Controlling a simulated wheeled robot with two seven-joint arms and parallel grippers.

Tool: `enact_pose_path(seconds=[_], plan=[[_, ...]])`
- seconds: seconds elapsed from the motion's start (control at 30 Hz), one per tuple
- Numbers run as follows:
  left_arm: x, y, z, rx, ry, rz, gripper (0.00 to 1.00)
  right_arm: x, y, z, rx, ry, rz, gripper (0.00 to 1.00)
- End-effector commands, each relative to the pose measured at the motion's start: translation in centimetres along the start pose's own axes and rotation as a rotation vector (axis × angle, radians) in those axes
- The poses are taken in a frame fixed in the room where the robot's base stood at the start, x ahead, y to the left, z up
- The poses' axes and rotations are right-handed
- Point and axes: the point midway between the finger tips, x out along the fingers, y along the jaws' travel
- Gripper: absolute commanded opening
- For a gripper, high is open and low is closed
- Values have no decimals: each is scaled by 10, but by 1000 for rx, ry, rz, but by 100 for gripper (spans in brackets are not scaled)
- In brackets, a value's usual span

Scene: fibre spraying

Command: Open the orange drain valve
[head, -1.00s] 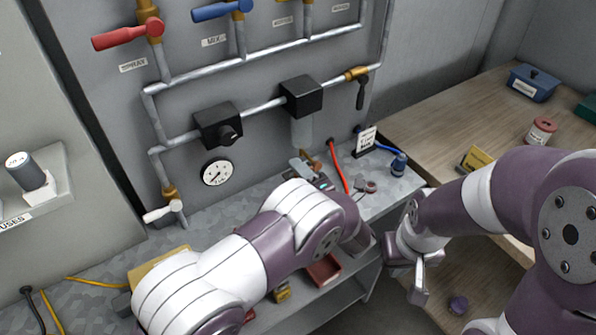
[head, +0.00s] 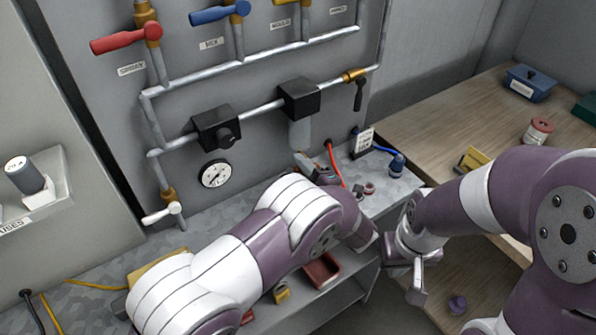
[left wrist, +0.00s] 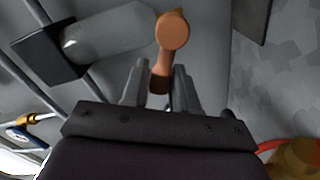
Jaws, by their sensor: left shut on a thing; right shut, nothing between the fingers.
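The orange drain valve (left wrist: 172,35) shows in the left wrist view below the filter's clear bowl, its round head towards me and its lever pointing down the picture. My left gripper (left wrist: 160,78) is shut on the lever, one finger on each side. In the head view the left gripper (head: 306,163) is under the black filter housing (head: 299,98), and the valve there is mostly hidden behind the gripper and wrist. My right gripper (head: 416,278) is shut and empty, low in front of the bench, away from the valve.
The filter's grey bowl (head: 300,134) hangs just above the left gripper. A red hose (head: 334,165), a small sign (head: 363,141) and a blue fitting (head: 397,164) are close on the right. A red bin (head: 321,270) is under my left arm.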

Motion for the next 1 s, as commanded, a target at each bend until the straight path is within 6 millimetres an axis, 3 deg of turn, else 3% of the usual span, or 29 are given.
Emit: enact_pose_path(seconds=[1.0], plan=[[0, 41, 20, 916, 0, 1, 0, -20, 0, -2, 0, 0, 0, 0]])
